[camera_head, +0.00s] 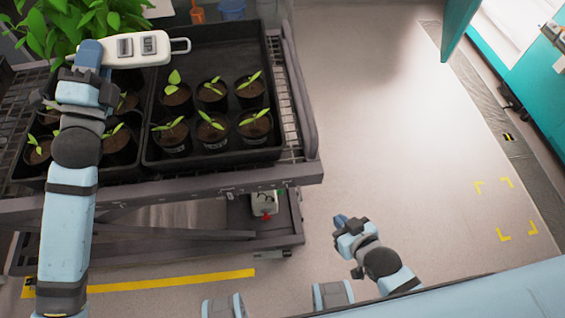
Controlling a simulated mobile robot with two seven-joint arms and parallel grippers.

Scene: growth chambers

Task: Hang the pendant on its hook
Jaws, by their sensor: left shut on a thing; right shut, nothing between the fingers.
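The pendant (137,48) is a white handset with two grey button pads and a wire-like loop at its right end. My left gripper (88,56) is shut on its left end and holds it lying sideways over the back of the plant trays. The loop points right, and nothing is seen passing through it. I cannot make out a hook for it in this view. My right gripper (343,222) is shut and empty, low over the floor to the right of the cart.
A wire-shelf cart (225,178) carries black trays (215,35) with several potted seedlings. A leafy plant (60,25) stands at the back left. A small white box (264,204) with a red part sits under the cart's edge. The floor (390,110) at right is clear.

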